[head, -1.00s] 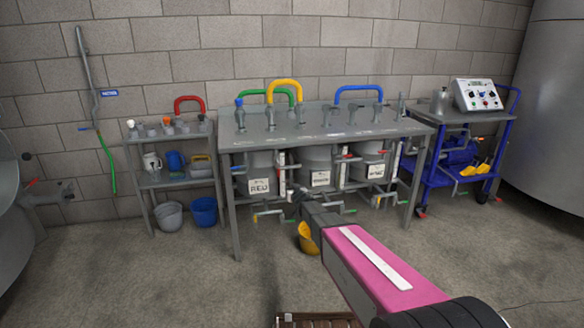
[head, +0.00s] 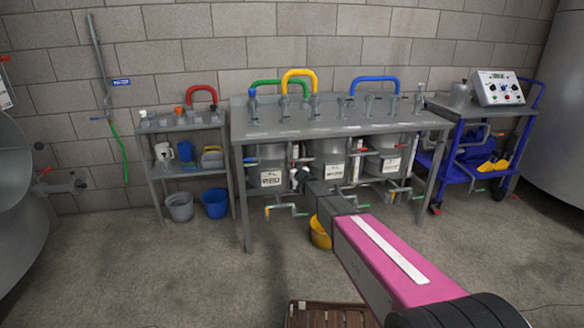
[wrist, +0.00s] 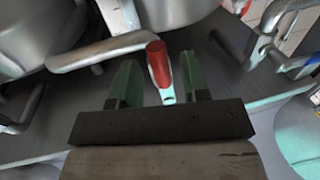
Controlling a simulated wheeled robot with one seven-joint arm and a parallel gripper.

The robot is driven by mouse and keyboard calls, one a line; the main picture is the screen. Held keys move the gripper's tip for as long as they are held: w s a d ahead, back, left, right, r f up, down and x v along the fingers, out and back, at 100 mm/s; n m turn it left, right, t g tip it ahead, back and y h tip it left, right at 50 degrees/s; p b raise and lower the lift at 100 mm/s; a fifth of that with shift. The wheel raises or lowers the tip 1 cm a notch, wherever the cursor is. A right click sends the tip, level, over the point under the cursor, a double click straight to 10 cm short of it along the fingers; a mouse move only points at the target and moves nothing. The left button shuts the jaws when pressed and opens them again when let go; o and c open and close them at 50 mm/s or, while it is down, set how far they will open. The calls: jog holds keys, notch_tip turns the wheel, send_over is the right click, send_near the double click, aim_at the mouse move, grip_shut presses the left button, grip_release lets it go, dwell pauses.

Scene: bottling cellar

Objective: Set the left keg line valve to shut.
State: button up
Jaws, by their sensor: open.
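In the wrist view a red-handled lever (wrist: 158,64) on a pale metal fitting lies between the two green fingers of my gripper (wrist: 157,80). The fingers are apart, with a gap on each side of the handle. In the head view my gripper (head: 302,178) is under the bench, just right of the left keg (head: 270,160), labelled RED. A red handle (head: 303,160) shows just above the gripper there; I cannot tell whether it is the same lever. My gripper hides part of the pipework behind it.
The steel bench (head: 330,127) stands over several kegs, pipes and other coloured handles. A yellow bucket (head: 320,236) is on the floor beneath my arm. A shelf rack (head: 187,172) stands left, a blue cart (head: 465,160) right. A brown slatted crate (head: 328,314) is at the front.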

jog(key=shift+x, duration=0.95)
grip_shut()
